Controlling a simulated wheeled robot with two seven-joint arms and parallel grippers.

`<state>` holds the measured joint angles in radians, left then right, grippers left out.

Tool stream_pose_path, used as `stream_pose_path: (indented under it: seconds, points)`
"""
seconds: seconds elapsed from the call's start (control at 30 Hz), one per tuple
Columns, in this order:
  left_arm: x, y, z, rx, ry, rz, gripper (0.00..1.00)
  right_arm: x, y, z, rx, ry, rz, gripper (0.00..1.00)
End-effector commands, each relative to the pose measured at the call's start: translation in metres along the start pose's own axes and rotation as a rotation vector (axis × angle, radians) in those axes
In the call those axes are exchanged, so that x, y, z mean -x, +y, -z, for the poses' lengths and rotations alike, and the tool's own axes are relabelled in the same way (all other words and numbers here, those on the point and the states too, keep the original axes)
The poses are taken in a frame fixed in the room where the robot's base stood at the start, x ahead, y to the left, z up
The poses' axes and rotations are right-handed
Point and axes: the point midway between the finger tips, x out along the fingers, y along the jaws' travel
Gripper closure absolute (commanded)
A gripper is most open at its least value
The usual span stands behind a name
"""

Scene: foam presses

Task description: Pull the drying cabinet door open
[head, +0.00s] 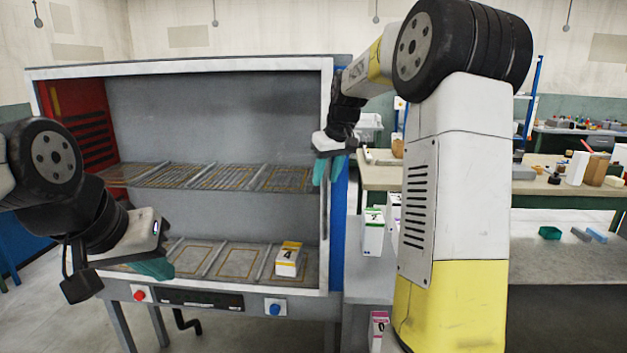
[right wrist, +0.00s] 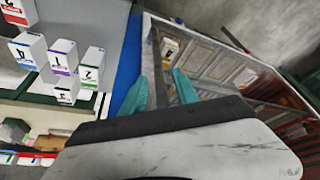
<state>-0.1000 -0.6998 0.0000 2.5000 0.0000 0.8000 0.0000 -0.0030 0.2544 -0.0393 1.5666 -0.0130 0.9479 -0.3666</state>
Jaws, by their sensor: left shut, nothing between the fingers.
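The drying cabinet (head: 190,66) stands at the left of the head view; its racks show clearly through the front. I cannot tell whether a clear door pane covers it. My right gripper (head: 328,170) is at its right front edge, fingers pointing down in the picture. In the right wrist view the teal fingers of my right gripper (right wrist: 158,92) are apart, with a dark upright bar (right wrist: 157,62), apparently the door handle, between them; a gap shows on each side. My left gripper (head: 152,268) is shut and empty before the cabinet's lower left.
A yellow-marked box (head: 289,259) lies on the lower rack. Red (head: 140,295) and blue (head: 275,307) buttons sit below it. Several labelled boxes stand right of the cabinet, including a green-marked one (head: 373,232). A workbench (head: 385,178) stands behind my right arm.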

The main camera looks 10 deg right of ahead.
Motion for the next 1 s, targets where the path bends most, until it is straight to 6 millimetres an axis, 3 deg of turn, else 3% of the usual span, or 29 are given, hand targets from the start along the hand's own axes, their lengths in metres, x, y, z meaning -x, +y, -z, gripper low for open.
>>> stream_pose_path:
  seconds: [0.13,0.43,0.6,0.63,1.0]
  points:
    - [0.0000,0.0000,0.0000,0.000,0.000,0.000,1.00,-0.0121,0.0000,0.0001,0.000,0.001,0.000,0.64]
    - [0.0001,0.0000,0.0000,0.000,0.000,0.000,1.00,-0.0147,0.0000,0.0002,0.000,0.002,-0.001,0.64]
    - [0.0001,0.0000,0.0000,0.000,0.000,0.000,1.00,-0.0145,0.0000,0.0002,0.000,0.002,-0.001,0.97]
    - [0.0001,0.0000,0.0000,0.000,0.000,0.000,1.00,-0.0145,0.0000,0.0001,0.000,0.002,-0.001,1.00]
    - [0.0001,0.0000,0.0000,0.000,0.000,0.000,1.00,-0.0142,0.0000,0.0002,0.000,0.002,-0.001,1.00]
